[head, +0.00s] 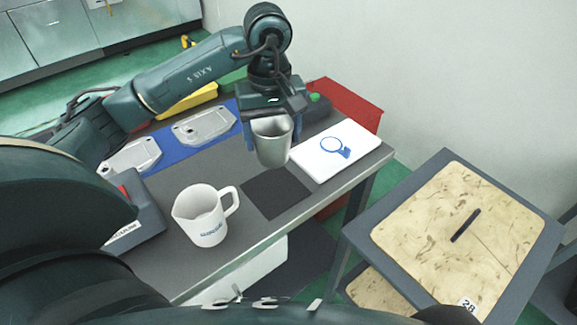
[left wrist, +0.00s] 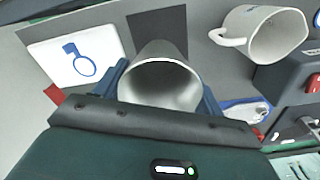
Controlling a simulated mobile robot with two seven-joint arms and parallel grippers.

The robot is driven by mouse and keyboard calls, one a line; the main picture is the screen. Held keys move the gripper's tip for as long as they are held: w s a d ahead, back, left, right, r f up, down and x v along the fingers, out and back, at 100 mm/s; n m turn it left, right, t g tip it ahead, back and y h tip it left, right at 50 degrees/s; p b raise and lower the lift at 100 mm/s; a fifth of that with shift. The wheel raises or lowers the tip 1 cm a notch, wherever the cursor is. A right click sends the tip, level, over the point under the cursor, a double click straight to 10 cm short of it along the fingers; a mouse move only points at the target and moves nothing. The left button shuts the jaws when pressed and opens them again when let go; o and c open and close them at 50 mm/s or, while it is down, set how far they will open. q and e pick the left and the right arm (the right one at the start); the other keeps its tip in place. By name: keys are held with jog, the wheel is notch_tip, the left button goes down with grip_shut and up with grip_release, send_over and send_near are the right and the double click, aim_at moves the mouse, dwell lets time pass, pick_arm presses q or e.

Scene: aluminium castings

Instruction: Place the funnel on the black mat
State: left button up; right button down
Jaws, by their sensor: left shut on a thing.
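The funnel (head: 273,147) is a tapered grey metal piece with a wide open mouth at the top. My left gripper (head: 272,122) is shut on it, with a blue finger on each side, and holds it roughly upright. It also shows between the fingers in the left wrist view (left wrist: 162,84). The black mat (head: 277,192) is a dark square on the grey table, bare where it shows. In the head view it lies just below the funnel; in the left wrist view the mat (left wrist: 150,28) is partly hidden behind the funnel. My right gripper is not in view.
A white jug (head: 202,216) stands left of the mat. A white board (head: 318,163) with a blue outline lies right of it. Metal castings (head: 205,124) lie on a blue mat at the back left. A grey box (head: 140,215) stands at the left. The table's front edge is close.

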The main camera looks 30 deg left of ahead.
aim_at(273, 155)
pick_arm(q)
notch_tip(273, 155, down, 6)
jog(key=shift+r+p, duration=0.1)
jog(key=shift+p, duration=0.25)
notch_tip(273, 155, down, 4)
jog(key=shift+r, duration=0.1)
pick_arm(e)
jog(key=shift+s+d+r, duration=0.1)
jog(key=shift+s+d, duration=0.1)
pick_arm(q)
jog(key=shift+f, duration=0.25)
jog(key=o, duration=1.1)
jog(key=shift+c, duration=0.2)
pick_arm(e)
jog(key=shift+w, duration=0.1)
pick_arm(q)
jog(key=shift+r, duration=0.1)
